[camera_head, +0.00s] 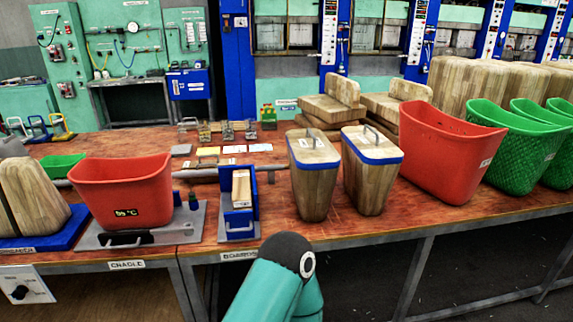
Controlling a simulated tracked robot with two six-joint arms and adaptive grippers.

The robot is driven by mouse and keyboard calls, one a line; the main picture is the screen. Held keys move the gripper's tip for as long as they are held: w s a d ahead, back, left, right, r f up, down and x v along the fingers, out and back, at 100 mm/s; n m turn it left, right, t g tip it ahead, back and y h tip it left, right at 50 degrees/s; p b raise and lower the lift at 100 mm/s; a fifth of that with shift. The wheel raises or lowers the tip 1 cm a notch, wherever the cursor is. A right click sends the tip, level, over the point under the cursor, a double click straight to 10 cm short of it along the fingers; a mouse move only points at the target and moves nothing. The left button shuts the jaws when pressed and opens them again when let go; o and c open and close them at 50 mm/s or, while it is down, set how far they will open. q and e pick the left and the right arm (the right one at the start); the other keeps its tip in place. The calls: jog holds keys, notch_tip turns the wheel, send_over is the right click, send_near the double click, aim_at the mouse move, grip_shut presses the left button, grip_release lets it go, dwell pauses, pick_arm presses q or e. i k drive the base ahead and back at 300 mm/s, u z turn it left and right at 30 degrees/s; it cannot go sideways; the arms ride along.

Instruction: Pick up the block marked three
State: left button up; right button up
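Two upright wooden blocks with blue bands and metal handles stand side by side on the red-brown workbench (450,206): a left block (313,190) and a right block (370,185). The left block has a small pale mark near its top, too small to read. I cannot tell which block is marked three. Another wooden block (36,200), split by a dark gap, stands on a blue base at the far left. A teal arm link of mine rises at bottom centre, in front of the bench. Neither gripper is in view.
A red bin (122,190) sits on a grey cradle plate at left. A blue fixture (238,215) stands left of the two blocks. A larger red bin (448,150) and green baskets (522,150) stand at right. Wooden boards (330,108) are stacked behind the blocks.

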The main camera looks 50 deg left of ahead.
aim_at(314, 164)
jog(key=u, duration=0.3)
jog(key=i, duration=0.8)
jog(key=u, duration=0.4)
jog(key=k, duration=0.95)
jog(key=u, duration=0.2)
jog(key=i, duration=0.95)
jog(key=z, duration=0.1)
